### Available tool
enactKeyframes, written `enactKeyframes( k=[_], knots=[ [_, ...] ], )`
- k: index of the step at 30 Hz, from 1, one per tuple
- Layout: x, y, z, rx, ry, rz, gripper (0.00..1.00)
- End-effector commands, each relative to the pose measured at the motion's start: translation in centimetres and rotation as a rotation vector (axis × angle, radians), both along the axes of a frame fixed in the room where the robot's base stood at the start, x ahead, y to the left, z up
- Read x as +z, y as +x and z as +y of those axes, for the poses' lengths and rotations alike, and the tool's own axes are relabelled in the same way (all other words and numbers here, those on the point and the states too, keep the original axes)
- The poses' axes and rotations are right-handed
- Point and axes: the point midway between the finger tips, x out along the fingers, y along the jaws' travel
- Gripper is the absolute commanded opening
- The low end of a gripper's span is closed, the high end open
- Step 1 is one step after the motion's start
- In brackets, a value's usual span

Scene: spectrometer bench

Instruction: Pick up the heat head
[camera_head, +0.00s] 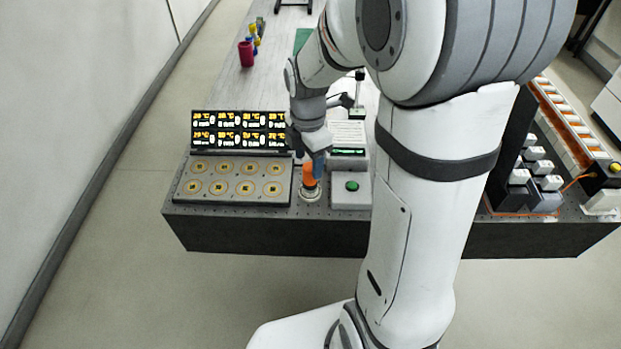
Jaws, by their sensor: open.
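The heat head, as I take it, is the small orange upright piece (309,177) on a round pale base, between the panel of round pads and the green-button box. My gripper (318,165) points down right at it, with a bluish finger showing beside the upper right of the orange piece. The gripper is open. The far finger and the top of the orange piece are partly hidden, so I cannot tell whether they touch.
A panel with several round gold pads (181,190) lies to the left, with a lit display (240,118) behind it. A box with a green button (351,198) stands close on the right. A magenta cup (246,54) stands at the back. My arm hides the bench's middle.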

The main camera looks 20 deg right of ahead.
Motion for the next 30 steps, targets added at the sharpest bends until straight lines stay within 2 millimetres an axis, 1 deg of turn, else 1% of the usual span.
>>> enactKeyframes(
  k=[4, 6, 8, 11, 17, 30],
  knots=[
    [-2.2, -0.7, -0.4, -0.002, 0.000, 0.007, 0.56],
    [-3.2, -0.5, -0.3, -0.001, 0.000, 0.005, 0.56],
    [-3.8, -0.5, -0.3, -0.001, 0.000, 0.004, 0.56],
    [-4.2, -0.5, -0.3, -0.001, 0.000, 0.001, 0.56],
    [-4.2, -0.5, -0.3, -0.001, 0.000, 0.000, 0.55],
    [-4.2, -0.5, -0.2, 0.000, 0.000, 0.000, 0.19]
  ],
)
